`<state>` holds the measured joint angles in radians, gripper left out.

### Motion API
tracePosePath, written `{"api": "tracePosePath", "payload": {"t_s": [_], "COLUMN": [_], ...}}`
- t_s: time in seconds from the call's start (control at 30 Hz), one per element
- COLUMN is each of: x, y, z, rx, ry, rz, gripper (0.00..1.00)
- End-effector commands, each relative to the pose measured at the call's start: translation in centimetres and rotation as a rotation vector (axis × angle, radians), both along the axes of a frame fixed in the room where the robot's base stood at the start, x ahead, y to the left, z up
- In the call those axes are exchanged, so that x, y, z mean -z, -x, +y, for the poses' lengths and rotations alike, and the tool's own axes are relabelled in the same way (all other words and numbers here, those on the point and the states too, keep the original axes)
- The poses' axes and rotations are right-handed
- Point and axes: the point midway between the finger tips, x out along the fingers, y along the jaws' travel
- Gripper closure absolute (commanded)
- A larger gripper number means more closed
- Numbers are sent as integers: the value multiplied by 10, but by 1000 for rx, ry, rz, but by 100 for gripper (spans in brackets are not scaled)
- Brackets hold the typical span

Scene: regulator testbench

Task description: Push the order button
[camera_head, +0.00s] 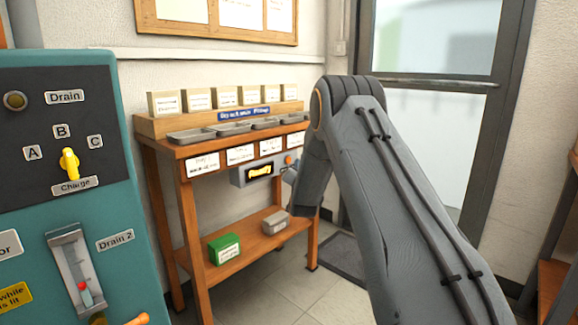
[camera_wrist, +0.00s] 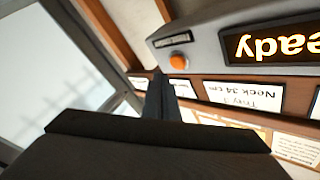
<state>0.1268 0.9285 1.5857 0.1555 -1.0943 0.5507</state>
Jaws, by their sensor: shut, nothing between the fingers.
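The orange round button (camera_wrist: 179,62) sits on a grey box (camera_wrist: 205,42) with a small dark label beside it. The box also shows in the head view, fixed under the front of the wooden table, with the orange button (camera_head: 289,160) at its right end. The box's display (camera_wrist: 275,45) has lit yellow letters reading "eady", upside down and cut off in the wrist view. My gripper (camera_wrist: 159,75) is shut and empty, its dark tips close to the button, slightly left of and below it in the wrist view. A gap shows in the picture; depth is hard to tell.
The wooden table (camera_head: 166,150) carries metal trays and several small boxes, with paper labels along its front. Its lower shelf (camera_head: 248,250) holds a green box (camera_head: 224,248) and a grey box (camera_head: 275,223). A teal panel (camera_head: 110,225) stands at left. A glass door is behind my arm.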

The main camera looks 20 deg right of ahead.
Motion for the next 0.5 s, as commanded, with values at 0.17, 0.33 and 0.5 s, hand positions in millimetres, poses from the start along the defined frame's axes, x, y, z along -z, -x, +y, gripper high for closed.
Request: {"api": "tracePosePath", "payload": {"t_s": [0.17,0.33,0.5], "x": [0,0,0], "y": [-9,-10,-10], "z": [6,6,6], "rx": [-1,0,0], "ry": [-1,-1,-1], "rz": [-1,0,0], "gripper": [100,100,100]}}
